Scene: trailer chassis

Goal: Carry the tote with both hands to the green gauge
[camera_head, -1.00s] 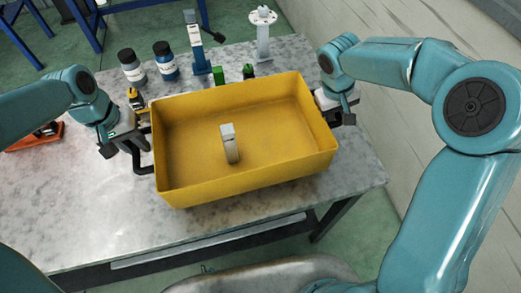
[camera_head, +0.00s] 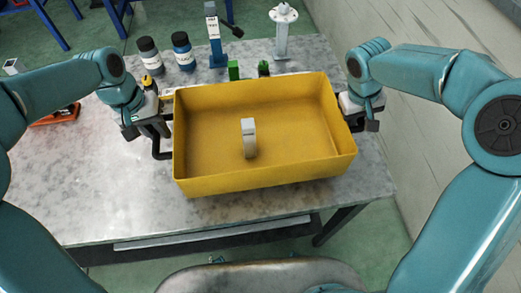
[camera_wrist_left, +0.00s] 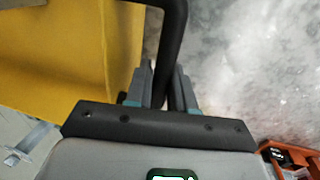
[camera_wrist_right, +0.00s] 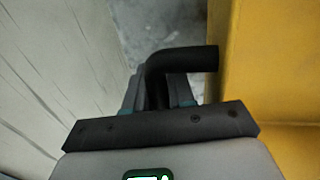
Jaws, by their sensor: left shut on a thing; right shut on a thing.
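The yellow tote (camera_head: 265,177) is over the grey tabletop in the head view, open side up, with one grey upright piece (camera_head: 249,138) inside. My left gripper (camera_head: 160,130) is shut on the tote's black left handle, whose bar shows between the fingers in the left wrist view (camera_wrist_left: 168,85). My right gripper (camera_head: 358,112) is shut on the black right handle, also seen in the right wrist view (camera_wrist_right: 165,85). I cannot tell whether the tote's base touches the table. A small green block (camera_head: 233,70), perhaps the green gauge, stands just behind the tote's far wall, its lower part hidden.
A small yellow-black object (camera_head: 150,85) is near my left gripper. The table (camera_head: 100,200) is bare at front left. A wall (camera_head: 410,120) runs along the right.

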